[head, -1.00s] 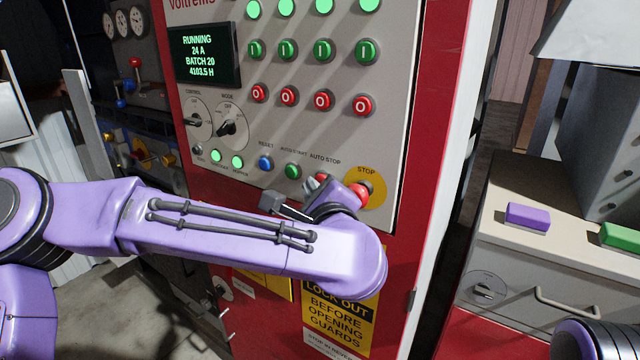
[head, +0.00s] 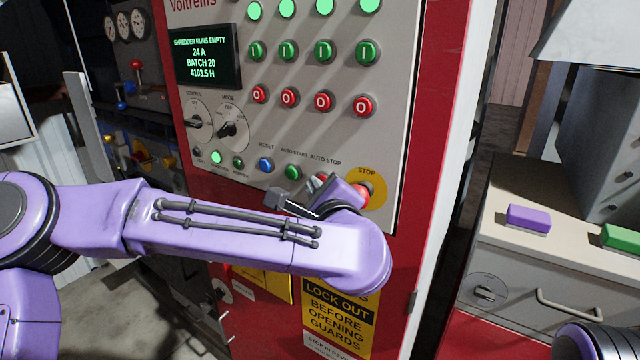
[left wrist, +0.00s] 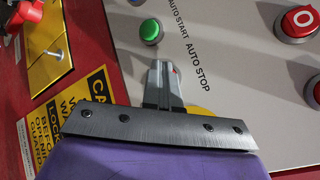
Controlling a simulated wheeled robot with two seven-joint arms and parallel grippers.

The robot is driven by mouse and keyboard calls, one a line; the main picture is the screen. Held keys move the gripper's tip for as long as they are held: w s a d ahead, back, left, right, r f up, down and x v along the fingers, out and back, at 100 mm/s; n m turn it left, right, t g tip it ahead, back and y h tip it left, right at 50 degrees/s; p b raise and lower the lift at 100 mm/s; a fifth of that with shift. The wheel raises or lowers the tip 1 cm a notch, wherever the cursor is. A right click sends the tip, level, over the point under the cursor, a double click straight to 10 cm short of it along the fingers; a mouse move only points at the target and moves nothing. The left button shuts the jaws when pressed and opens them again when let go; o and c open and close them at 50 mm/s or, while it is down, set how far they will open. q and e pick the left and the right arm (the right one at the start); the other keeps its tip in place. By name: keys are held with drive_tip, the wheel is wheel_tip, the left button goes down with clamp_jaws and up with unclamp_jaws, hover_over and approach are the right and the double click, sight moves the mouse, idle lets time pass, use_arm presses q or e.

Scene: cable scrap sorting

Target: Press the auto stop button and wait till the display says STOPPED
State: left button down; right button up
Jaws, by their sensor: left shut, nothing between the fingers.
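The display (head: 206,56) on the grey control panel reads "SHREDDER RUNS EMPTY, 24 A, BATCH 20, 4103.5 H". My left gripper (head: 318,184) is at the panel just below the AUTO STOP label, its fingers shut and empty. In the left wrist view the shut fingers (left wrist: 163,82) point at the panel beside the AUTO STOP label (left wrist: 200,66). The auto stop button itself is hidden behind the fingers, so I cannot tell whether they touch it. My right gripper is not in view.
A red STOP button (head: 362,192) on a yellow disc sits close right of my left gripper. The green AUTO START button (head: 293,172) and blue RESET button (head: 265,165) are to the left. A purple block (head: 528,218) lies on the right-hand cabinet.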

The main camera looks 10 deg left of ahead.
use_arm(q)
drive_tip(key=shift+s+a+b, duration=0.3)
drive_tip(key=shift+s+b, duration=0.45)
drive_tip(key=shift+s, duration=0.05)
drive_tip(key=shift+f, duration=0.1)
drive_tip(key=s+b, duration=0.1)
drive_tip(key=s+a+b, duration=0.1)
drive_tip(key=s, duration=0.1)
drive_tip(key=s+b, duration=0.1)
drive_tip(key=shift+s+a, duration=0.35)
idle(0.4)
